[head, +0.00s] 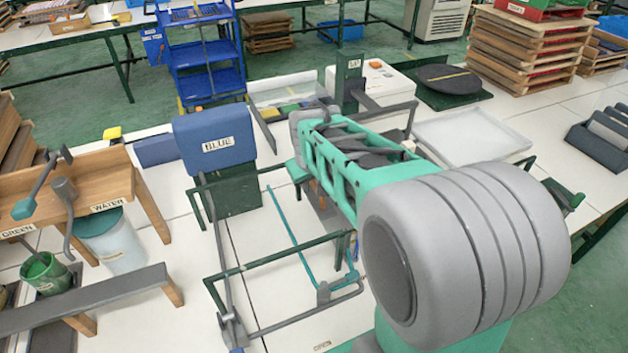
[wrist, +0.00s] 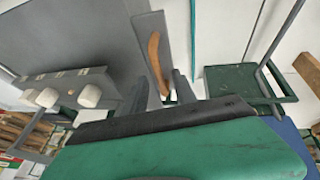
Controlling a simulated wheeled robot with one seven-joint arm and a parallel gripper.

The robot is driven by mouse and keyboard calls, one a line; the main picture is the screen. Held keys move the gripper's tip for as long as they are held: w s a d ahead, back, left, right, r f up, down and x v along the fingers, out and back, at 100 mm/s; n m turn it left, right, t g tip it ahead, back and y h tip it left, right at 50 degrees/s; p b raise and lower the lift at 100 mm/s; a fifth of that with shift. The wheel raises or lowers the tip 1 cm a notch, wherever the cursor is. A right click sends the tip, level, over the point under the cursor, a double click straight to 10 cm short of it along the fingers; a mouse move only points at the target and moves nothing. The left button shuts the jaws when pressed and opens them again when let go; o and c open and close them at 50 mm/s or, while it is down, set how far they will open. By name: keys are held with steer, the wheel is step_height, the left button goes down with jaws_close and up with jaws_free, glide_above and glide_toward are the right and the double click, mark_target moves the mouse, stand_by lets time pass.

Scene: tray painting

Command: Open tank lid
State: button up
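My gripper (wrist: 160,92) shows in the wrist view with its two dark fingers apart. A curved wooden handle (wrist: 155,58) on a grey plate (wrist: 149,24) lies in line with the gap; whether it touches a finger I cannot tell. In the head view my arm hides the gripper. A blue block marked BLUE (head: 215,138) sits on a dark green box (head: 235,190), left of my arm. A pale bucket (head: 112,243) with a teal lid (head: 98,221) stands under the WATER label, lid down. Which of these is the tank is not clear.
A green cup (head: 45,272) stands by a wooden rack (head: 75,180) at left. A metal frame (head: 280,258) stands in front of the green box. A white tray (head: 472,136) lies right of my arm. The wrist view shows a grey box with white knobs (wrist: 88,96).

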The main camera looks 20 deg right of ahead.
steer(key=shift+c, duration=0.3)
jaws_close()
stand_by(1.1)
